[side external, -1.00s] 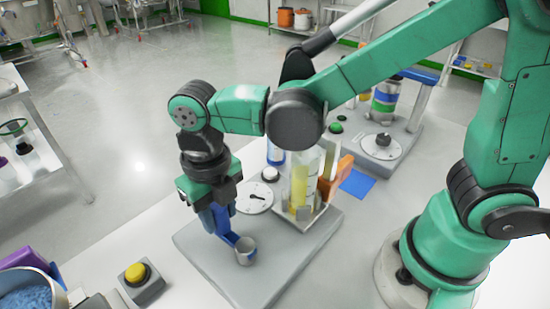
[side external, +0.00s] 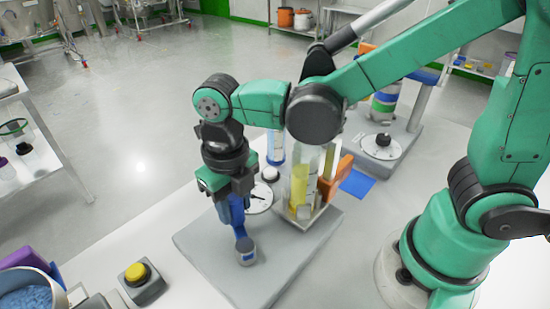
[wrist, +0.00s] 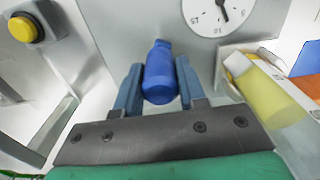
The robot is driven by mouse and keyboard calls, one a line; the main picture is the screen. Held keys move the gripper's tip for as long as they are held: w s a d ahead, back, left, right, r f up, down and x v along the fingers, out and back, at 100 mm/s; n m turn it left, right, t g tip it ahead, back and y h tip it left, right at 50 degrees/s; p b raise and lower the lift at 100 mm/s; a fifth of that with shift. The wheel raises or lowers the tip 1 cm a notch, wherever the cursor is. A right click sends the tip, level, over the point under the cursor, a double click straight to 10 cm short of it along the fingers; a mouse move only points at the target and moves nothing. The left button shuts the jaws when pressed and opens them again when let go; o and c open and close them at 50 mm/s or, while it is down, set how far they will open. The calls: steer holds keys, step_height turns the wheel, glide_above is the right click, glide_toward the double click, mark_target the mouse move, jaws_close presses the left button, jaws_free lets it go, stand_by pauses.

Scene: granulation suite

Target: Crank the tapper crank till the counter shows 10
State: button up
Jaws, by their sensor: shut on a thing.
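The blue knob of the tapper crank (wrist: 160,75) stands between the two blue fingers of my gripper (wrist: 158,88) in the wrist view. In the side view my gripper (side external: 232,210) points down and is shut on that knob, just above the grey hub (side external: 246,251). The fingers hide most of the crank arm. The round white counter dial (side external: 259,198) lies on the grey base behind the gripper. The dial is cut off at the top of the wrist view (wrist: 208,8); its black needle appears to point between two marks, but the small figures are hard to read.
A clear cylinder with yellow powder (side external: 299,186) stands close right of my gripper, with an orange part (side external: 341,169) beside it. A yellow button box (side external: 142,283) sits at front left. A second station with a dial (side external: 380,147) is farther back.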

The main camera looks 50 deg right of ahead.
mark_target(274, 248)
steer(key=shift+s+d, duration=0.85)
steer(key=shift+s+d, duration=0.15)
steer(key=shift+s, duration=0.45)
steer(key=shift+s+d, duration=0.15)
steer(key=shift+s, duration=0.4)
steer(key=shift+s+a, duration=0.2)
steer(key=shift+s, duration=0.35)
steer(key=shift+s+a, duration=0.15)
steer(key=shift+s, duration=0.4)
steer(key=o, duration=0.9)
steer(key=shift+w+d, duration=0.1)
steer(key=shift+o, duration=0.2)
